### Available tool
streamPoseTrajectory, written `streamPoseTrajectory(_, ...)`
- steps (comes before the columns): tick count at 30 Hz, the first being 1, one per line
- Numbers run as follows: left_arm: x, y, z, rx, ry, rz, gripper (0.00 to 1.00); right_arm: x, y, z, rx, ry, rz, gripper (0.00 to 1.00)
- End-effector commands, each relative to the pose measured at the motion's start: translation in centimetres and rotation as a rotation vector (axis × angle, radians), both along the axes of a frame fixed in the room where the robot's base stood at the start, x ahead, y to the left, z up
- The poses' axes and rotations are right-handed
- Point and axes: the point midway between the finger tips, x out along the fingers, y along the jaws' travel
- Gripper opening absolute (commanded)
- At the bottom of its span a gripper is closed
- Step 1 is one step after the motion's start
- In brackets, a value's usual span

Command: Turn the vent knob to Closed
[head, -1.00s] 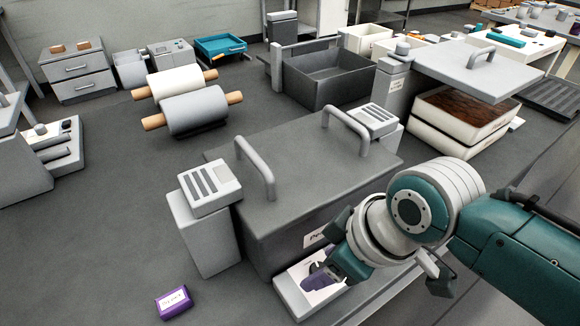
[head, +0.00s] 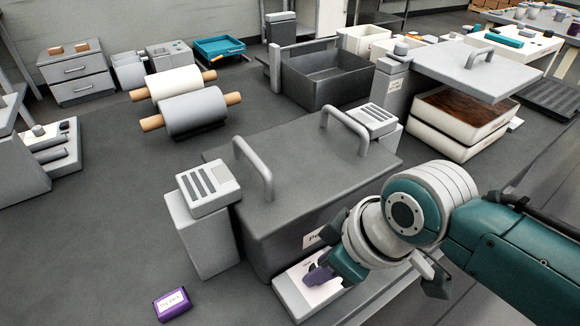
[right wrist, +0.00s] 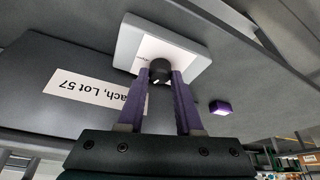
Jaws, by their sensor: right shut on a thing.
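The vent knob (right wrist: 160,71) is a small black round knob with a white pointer mark, on a pale panel (right wrist: 130,48) in the right wrist view. The panel also shows in the head view (head: 290,294), at the front of the dark grey box (head: 300,185). My right gripper (right wrist: 160,78) is shut on the knob, with one purple finger on each side. In the head view my right gripper (head: 318,275) hides the knob. The panel's lettering is too small to read. My left gripper is not in view.
A purple labelled block (head: 173,305) lies on the surface left of the panel. Two slotted grey units (head: 208,188) flank the box, which has two upright handles. Rollers (head: 193,110) and a dark open bin (head: 325,78) stand farther back.

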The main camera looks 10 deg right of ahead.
Motion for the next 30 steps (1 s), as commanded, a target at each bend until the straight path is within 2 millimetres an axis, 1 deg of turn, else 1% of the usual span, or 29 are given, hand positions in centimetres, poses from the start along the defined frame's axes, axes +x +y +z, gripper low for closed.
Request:
streamPoseTrajectory(7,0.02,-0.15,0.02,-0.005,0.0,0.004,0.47,0.04,-0.01,0.02,0.0,0.0,0.022,0.0)
streamPoseTrajectory(12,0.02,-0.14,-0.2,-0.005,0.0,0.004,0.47,0.18,-0.22,-0.1,-0.003,0.001,0.177,0.0)
streamPoseTrajectory(16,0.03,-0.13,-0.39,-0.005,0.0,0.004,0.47,0.17,-0.16,-0.06,-0.001,0.001,0.257,0.0)
streamPoseTrajectory(24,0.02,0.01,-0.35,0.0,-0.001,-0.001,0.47,0.13,-0.11,-0.01,0.0,0.0,0.267,0.0)
streamPoseTrajectory(25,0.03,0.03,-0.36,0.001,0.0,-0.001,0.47,0.13,-0.11,-0.01,0.0,0.0,0.267,0.36)
streamPoseTrajectory(30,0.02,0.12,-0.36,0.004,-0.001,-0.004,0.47,0.13,-0.11,-0.01,0.0,0.0,0.266,0.56)
